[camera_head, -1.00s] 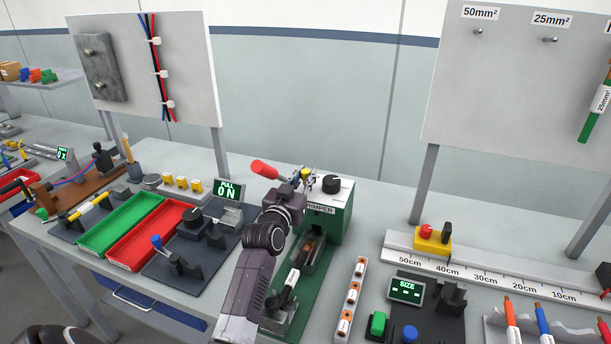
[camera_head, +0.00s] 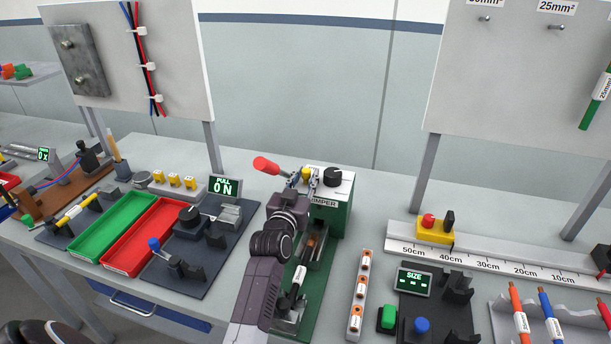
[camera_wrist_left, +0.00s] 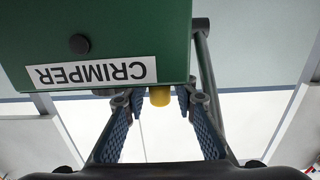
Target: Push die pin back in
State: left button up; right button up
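The green crimper (camera_head: 336,216) stands on the bench, with a white top, a black knob and a red-handled lever (camera_head: 266,165). In the left wrist view its labelled green face (camera_wrist_left: 95,35) appears upside down. A yellow die pin (camera_wrist_left: 159,96) sticks out past the edge of this face; a bit of yellow (camera_head: 306,173) also shows in the head view. My left gripper (camera_head: 306,180) is at the crimper's upper left side. In the wrist view its blue-padded fingers (camera_wrist_left: 159,103) are apart, one on each side of the pin, with gaps visible. My right gripper is not in view.
A green tray (camera_head: 74,246) and a red tray (camera_head: 107,261) lie to the left, beside the pull tester display (camera_head: 222,187). An orange-marked strip (camera_head: 360,292) and the size gauge (camera_head: 413,279) are to the right. A ruler rail (camera_head: 480,262) runs behind the gauge.

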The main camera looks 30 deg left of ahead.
pick_arm(q)
jog(key=v, duration=1.2)
jog(key=shift+s+f, duration=0.1)
dwell(0.4)
